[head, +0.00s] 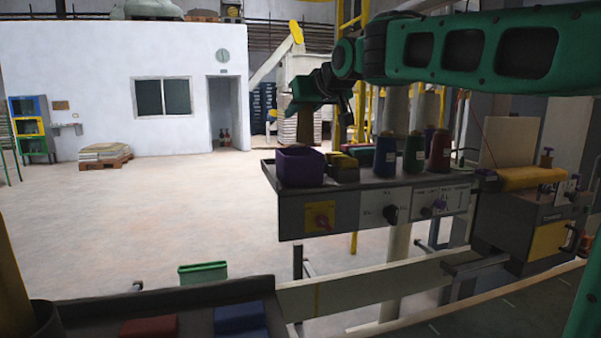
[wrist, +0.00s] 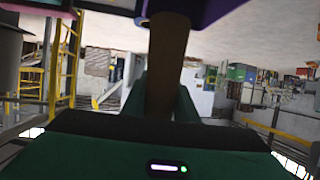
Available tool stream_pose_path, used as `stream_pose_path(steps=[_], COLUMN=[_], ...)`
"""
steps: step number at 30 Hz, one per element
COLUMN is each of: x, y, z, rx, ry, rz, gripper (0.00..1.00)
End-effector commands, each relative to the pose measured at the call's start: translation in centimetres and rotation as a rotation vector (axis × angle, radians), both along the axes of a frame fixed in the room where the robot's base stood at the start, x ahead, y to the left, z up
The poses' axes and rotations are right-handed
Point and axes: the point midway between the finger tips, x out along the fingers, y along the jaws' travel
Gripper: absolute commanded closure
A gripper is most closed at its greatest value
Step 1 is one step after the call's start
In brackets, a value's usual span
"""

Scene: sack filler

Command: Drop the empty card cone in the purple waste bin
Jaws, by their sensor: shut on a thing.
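The purple waste bin (head: 300,168) stands at the left end of a grey shelf. My gripper (head: 304,106) is above it, pointing down, and is shut on a bare brown card cone (head: 304,127). The cone hangs upright, with its lower end close to the bin's rim; whether it is inside the rim I cannot tell. In the wrist view the card cone (wrist: 167,55) is between the green fingers of my gripper (wrist: 166,100). The purple bin (wrist: 215,10) fills part of the top edge there, at the cone's far end.
On the shelf (head: 375,205) right of the bin are a yellow item (head: 343,168) and blue (head: 385,158), green (head: 414,155) and red (head: 439,152) thread cones. A dark tray (head: 180,303) with red and blue blocks is in the foreground. Open floor lies left of the shelf.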

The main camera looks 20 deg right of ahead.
Motion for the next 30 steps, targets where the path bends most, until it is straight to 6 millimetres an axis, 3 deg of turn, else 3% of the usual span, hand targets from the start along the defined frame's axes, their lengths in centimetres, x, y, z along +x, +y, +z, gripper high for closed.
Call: stream_pose_path(steps=[6, 15, 16, 18, 30], x=[-0.02, -0.02, -0.02, -0.02, -0.67], y=[0.01, 0.01, 0.01, 0.01, -0.11], z=[-1.14, -1.28, -1.28, -1.28, -0.94], rx=[0.0, 0.0, 0.0, 0.0, -0.001], ry=[0.0, 0.0, 0.0, 0.0, -0.001], rz=[0.0, 0.0, 0.0, 0.0, 0.0], gripper=[0.95, 0.95, 0.67, 0.52, 0.52])
